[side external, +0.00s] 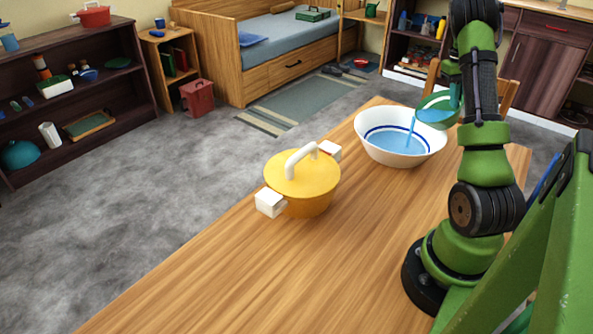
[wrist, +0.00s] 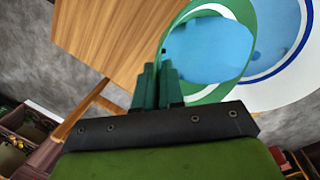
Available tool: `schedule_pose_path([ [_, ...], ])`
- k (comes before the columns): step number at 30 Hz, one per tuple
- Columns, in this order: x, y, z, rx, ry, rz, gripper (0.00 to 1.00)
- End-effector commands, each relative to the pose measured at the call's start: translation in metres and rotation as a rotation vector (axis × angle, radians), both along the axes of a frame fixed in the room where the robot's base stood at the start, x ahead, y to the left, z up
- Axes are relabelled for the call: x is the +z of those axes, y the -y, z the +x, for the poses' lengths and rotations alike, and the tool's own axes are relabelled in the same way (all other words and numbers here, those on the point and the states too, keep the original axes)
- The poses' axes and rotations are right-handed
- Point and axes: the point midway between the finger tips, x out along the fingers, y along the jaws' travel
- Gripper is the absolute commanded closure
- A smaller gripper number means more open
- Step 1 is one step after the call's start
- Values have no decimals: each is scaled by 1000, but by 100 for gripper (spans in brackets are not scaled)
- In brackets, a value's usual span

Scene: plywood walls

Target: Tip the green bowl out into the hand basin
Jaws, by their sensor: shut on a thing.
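The green bowl (side external: 438,110) is tilted over the right side of the hand basin (side external: 372,146), and a thin blue stream falls from its lip into the basin. The basin is white with a blue ring inside and holds blue liquid. In the wrist view the green bowl (wrist: 190,97) still has blue liquid in it, and the basin (wrist: 285,88) shows just behind it. My gripper (wrist: 163,70) is shut on the bowl's rim. In the side view my arm hides part of the bowl and the gripper's fingers.
A yellow lidded pot (side external: 303,190) with white handles stands on the wooden table (side external: 250,270), left of and nearer than the basin. A chair back (side external: 503,92) stands behind the table's far edge. The table's front left is clear.

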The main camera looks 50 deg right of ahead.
Motion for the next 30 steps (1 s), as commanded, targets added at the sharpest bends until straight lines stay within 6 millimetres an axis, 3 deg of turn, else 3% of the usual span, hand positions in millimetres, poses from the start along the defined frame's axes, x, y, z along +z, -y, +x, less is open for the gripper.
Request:
schedule_pose_path([
  [30, 8, -9, 12, 1, -89, -70, 100],
])
